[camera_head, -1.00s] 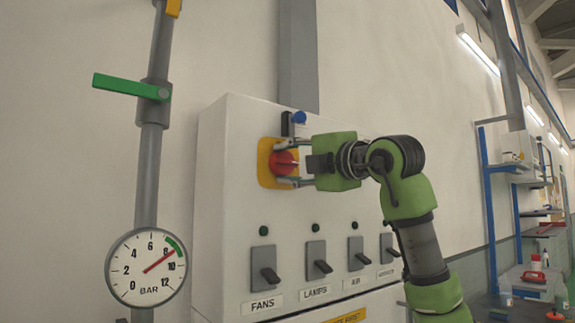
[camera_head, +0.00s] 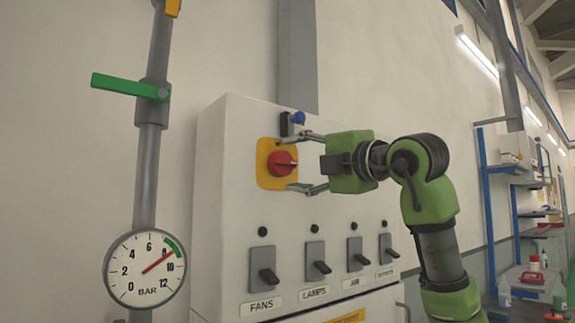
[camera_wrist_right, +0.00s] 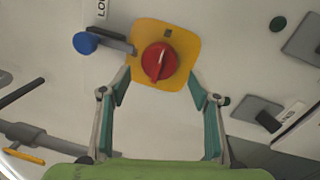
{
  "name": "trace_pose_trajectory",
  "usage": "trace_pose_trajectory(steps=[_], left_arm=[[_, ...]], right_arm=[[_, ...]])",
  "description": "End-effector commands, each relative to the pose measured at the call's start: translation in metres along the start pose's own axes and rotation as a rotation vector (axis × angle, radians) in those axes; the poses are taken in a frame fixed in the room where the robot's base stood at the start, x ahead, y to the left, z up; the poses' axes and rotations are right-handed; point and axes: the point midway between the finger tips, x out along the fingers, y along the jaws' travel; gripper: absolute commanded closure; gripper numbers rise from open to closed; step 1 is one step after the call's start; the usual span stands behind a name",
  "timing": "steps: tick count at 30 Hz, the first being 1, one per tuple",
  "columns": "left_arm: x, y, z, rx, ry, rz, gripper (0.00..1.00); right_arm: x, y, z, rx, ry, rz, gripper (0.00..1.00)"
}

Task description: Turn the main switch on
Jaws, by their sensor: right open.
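The main switch is a red rotary knob (camera_head: 282,163) on a yellow plate (camera_head: 265,178), on the upper front of a white cabinet (camera_head: 230,215). In the right wrist view the red knob (camera_wrist_right: 158,62) lies ahead, between and beyond the fingertips. My right gripper (camera_head: 308,162) is open, its fingers on either side of the knob's line and a little back from it. It also shows in the right wrist view (camera_wrist_right: 158,85) with nothing between its fingers. My left gripper is not in view.
A pipe with a green lever (camera_head: 125,85) and a pressure gauge (camera_head: 145,268) stands left. Blue shelving (camera_head: 487,190) is at right.

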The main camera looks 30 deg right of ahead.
Motion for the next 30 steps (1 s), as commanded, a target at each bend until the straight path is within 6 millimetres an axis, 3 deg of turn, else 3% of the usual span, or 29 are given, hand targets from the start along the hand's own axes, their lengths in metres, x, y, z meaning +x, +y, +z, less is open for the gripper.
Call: trace_pose_trajectory(steps=[6, 12, 30], left_arm=[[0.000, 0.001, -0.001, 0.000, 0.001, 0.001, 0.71], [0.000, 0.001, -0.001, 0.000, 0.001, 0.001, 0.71], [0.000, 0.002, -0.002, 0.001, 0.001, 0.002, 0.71]], right_arm=[[-0.049, 0.000, 0.001, -0.001, -0.003, 0.002, 0.43], [-0.076, 0.000, 0.001, 0.000, -0.002, 0.002, 0.43], [-0.084, 0.000, 0.001, 0.001, -0.001, 0.001, 0.43]])
